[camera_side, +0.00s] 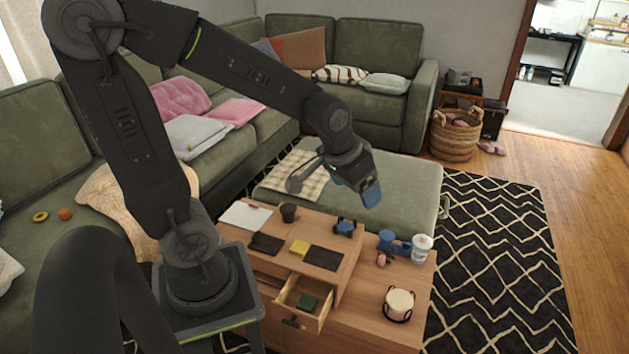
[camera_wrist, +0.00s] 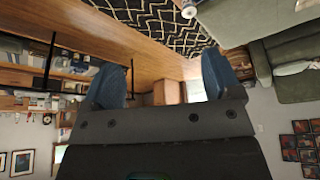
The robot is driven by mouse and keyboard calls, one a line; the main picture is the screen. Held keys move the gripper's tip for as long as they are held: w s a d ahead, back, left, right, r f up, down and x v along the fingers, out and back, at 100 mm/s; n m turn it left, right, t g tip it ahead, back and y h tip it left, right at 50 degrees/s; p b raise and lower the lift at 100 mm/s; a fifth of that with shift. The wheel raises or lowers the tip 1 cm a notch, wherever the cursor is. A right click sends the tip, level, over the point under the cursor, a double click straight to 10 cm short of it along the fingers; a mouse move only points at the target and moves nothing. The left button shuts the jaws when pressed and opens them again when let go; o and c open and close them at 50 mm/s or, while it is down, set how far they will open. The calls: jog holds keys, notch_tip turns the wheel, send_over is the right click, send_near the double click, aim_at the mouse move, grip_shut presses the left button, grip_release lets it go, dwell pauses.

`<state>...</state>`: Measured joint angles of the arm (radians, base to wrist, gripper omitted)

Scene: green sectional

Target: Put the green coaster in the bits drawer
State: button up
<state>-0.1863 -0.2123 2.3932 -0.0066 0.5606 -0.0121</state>
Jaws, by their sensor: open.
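The green coaster (camera_side: 307,302) shows as a small dark green square inside an open drawer (camera_side: 283,308) at the front of the wooden coffee table. It seems to lie on the drawer floor, and no gripper touches it. My gripper (camera_side: 362,190) is open and empty, raised high above the far side of the table, in front of the green ottoman. In the wrist view its two blue fingers (camera_wrist: 162,72) stand wide apart with nothing between them. That view looks out across the room and shows neither drawer nor coaster.
The green ottoman (camera_side: 405,190) stands behind. The air around my gripper is clear.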

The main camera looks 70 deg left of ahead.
jog(key=s+d+r+m, duration=0.1)
jog(key=s+d+r, duration=0.1)
jog(key=s, duration=0.3)
jog(key=s+d+r+m+t, duration=0.1)
jog(key=s+d+r, duration=0.2)
jog(key=s+r, duration=0.2)
jog(key=shift+s+d+h, duration=0.35)
jog(key=shift+h, duration=0.05)
